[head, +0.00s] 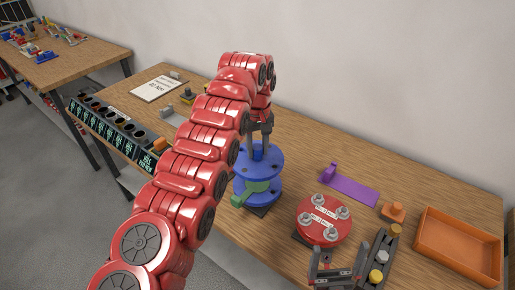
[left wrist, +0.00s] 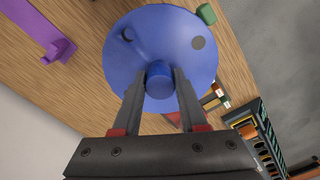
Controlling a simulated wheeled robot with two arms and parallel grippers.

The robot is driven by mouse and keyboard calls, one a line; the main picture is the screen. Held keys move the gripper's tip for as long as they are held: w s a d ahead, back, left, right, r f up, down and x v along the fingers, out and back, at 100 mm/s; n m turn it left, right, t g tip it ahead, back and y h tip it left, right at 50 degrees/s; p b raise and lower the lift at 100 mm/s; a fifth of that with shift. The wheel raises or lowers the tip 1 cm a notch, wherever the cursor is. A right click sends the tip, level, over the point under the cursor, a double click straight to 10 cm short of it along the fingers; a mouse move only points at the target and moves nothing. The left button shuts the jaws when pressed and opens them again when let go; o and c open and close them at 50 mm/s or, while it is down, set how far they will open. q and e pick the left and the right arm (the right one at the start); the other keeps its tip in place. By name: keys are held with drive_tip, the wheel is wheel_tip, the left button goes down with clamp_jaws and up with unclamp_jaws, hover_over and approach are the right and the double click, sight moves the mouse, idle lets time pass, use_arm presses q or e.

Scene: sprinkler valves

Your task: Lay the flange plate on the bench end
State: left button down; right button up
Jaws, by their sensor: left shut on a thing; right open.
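A blue round plate with a central knob (head: 248,166) is in the middle of the head view; it fills the upper middle of the left wrist view (left wrist: 190,62). It looks like the flange plate. My left gripper (left wrist: 160,75) is shut on its knob from above. In the head view my left gripper (head: 259,143) points straight down. The plate is over a blue valve body (head: 268,196) with a green lever (head: 250,194); I cannot tell whether they touch. My right gripper (head: 337,262) is open and empty at the bottom, near a red disc.
The red disc (head: 318,231) carries several silver bolts and labels. A dark holder with yellow caps (head: 382,257), an orange block (head: 393,211), a purple bracket (head: 350,189) and an orange tray (head: 425,235) are to the right. A row of dark bins (head: 110,130) lines the bench's left edge.

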sight(257, 146)
use_arm(q)
drive_tip(key=shift+r+p, duration=2.2)
drive_tip(key=shift+r, duration=0.45)
drive_tip(key=shift+f, duration=0.2)
